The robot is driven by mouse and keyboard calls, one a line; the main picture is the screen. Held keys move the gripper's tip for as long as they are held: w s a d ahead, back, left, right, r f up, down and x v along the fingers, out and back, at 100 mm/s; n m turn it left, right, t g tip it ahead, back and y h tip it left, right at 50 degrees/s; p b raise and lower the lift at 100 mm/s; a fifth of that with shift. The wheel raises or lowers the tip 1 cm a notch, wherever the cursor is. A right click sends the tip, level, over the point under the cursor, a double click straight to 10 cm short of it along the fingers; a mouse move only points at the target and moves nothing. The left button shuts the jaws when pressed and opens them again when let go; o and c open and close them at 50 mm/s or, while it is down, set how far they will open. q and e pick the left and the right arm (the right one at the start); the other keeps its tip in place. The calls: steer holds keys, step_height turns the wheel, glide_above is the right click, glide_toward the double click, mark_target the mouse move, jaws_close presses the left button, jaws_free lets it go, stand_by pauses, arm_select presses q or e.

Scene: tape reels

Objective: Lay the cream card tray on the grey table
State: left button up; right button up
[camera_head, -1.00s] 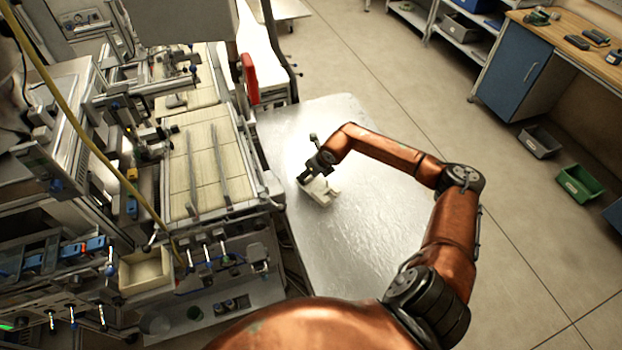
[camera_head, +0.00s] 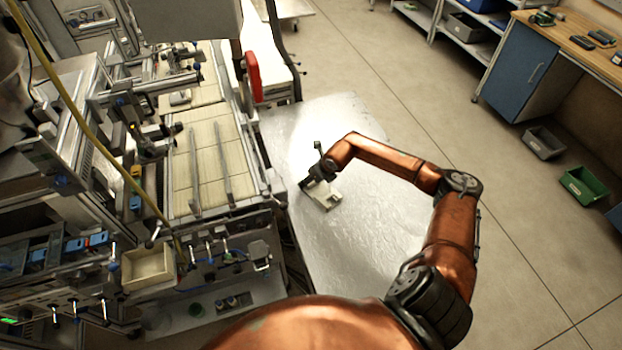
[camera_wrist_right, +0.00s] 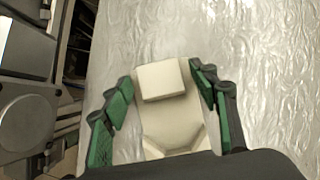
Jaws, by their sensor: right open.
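The cream card tray (camera_head: 328,199) lies on the grey table (camera_head: 375,235), near the table's left side in the head view. In the right wrist view the tray (camera_wrist_right: 170,120) sits between the green-padded fingers of my right gripper (camera_wrist_right: 160,95), with a raised block at its far end. The fingers are open, with a gap showing beside the tray. In the head view my right gripper (camera_head: 312,183) is at the tray's upper left end. My left gripper is not in view.
A machine with a tiled conveyor bed (camera_head: 205,160) stands left of the table. A cream bin (camera_head: 148,268) sits on the machine's front. A grey bin (camera_head: 543,143) and a green bin (camera_head: 584,187) are on the floor at right. Most of the table is clear.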

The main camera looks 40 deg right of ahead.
mark_target(321, 193)
steer(key=v, duration=1.2)
steer(key=shift+r, duration=0.1)
